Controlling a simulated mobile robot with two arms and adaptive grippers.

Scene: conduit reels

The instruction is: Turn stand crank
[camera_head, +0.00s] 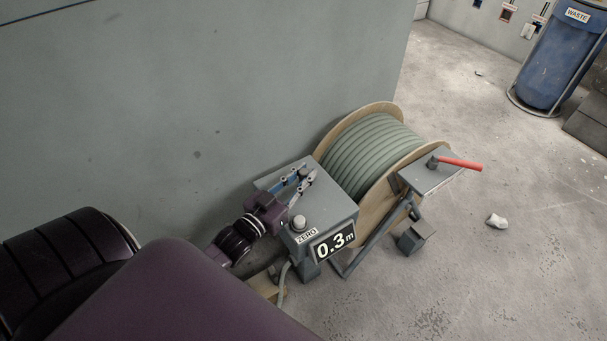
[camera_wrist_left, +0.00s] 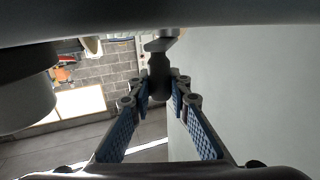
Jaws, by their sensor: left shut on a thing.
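A reel stand holds a wooden cable reel (camera_head: 379,160) wound with grey-green conduit, close beside a grey wall. My left gripper (camera_head: 303,177) reaches in from the left over the grey counter box at the stand's near end. In the left wrist view, my left gripper (camera_wrist_left: 162,92) has its blue-padded fingers closed on a dark crank handle (camera_wrist_left: 159,68). In the head view, the handle is hidden or too small to tell between the fingers. The counter display (camera_head: 334,244) reads 0.3 m. My right gripper is not in view.
A white ZERO button (camera_head: 299,222) sits on the counter box close to my left wrist. A red lever (camera_head: 460,163) stands on the bracket at the reel's right. A blue waste bin (camera_head: 561,60) stands far right. The floor to the right is mostly clear, with a pale lump (camera_head: 496,221).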

